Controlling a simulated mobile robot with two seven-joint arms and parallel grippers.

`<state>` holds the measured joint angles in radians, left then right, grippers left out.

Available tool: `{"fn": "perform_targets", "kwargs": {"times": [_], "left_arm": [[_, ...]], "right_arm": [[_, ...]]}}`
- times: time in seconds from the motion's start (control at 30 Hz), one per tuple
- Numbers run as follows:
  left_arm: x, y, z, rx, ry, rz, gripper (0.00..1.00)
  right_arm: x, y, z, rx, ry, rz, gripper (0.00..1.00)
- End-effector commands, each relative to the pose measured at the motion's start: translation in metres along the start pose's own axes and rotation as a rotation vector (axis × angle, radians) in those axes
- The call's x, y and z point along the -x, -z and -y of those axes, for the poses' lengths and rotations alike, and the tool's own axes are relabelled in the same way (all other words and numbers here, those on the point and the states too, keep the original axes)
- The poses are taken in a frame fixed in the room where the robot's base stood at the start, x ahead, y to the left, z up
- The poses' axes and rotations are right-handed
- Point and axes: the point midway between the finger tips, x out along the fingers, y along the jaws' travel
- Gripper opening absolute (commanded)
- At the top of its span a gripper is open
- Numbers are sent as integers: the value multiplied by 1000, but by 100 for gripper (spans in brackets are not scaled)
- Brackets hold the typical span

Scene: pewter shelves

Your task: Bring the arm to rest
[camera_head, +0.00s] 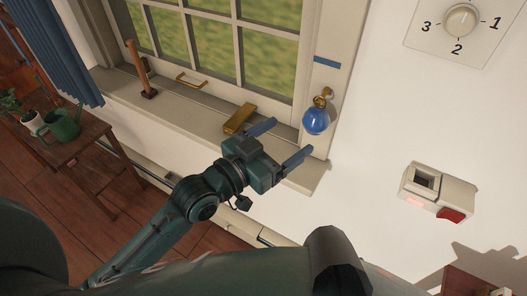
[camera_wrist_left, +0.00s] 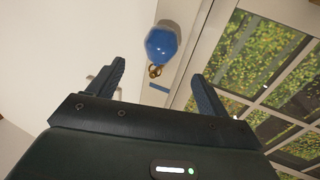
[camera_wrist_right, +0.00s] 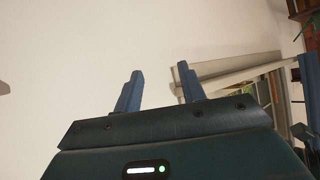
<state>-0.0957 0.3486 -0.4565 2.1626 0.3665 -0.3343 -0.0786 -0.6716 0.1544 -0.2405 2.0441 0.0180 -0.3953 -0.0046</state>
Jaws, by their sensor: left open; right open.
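My left gripper (camera_head: 280,143) is open and empty in front of the window sill, a little below a blue round knob (camera_head: 316,121) on a brass fitting at the window frame. In the left wrist view, my left gripper's fingers (camera_wrist_left: 158,85) stand apart with nothing between them, and the blue knob (camera_wrist_left: 162,44) shows beyond them, apart from both. My right gripper shows only in the right wrist view (camera_wrist_right: 158,88). It is open and empty, facing a pale wall.
The window sill (camera_head: 190,112) holds a brass block (camera_head: 239,119) and a wooden-handled item (camera_head: 141,70). A wall box with a red switch (camera_head: 451,215) and a numbered dial (camera_head: 460,20) are at right. A green watering can (camera_head: 62,125) stands on a wooden table (camera_head: 88,141) at left.

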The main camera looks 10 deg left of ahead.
Motion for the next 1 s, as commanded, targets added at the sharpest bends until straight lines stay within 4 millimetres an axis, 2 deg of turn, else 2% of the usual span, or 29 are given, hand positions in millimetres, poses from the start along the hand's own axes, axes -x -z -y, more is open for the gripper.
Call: {"fn": "perform_targets", "kwargs": {"times": [0.1,0.23,0.4,0.53,0.6,0.67,0.77,0.9,1.0], "left_arm": [[26,-2,0,-2,-1,2,78],[44,-2,0,-1,0,2,78],[55,0,0,-1,0,0,78],[56,0,0,-1,1,0,78],[57,-7,2,6,14,16,78],[60,-24,4,21,44,56,78],[72,-73,10,57,124,173,78],[107,-150,8,102,234,370,78],[133,-190,2,124,286,483,78]], "right_arm": [[-2,0,2,3,5,-9,40],[-2,4,1,9,7,-23,40],[-2,7,1,12,8,-31,40],[-3,8,0,12,8,-33,40],[-2,9,0,13,8,-34,40],[-2,10,0,13,8,-34,40],[-1,12,0,13,7,-32,40],[1,11,-2,13,3,-24,40],[1,9,-3,12,0,-16,40]]}}
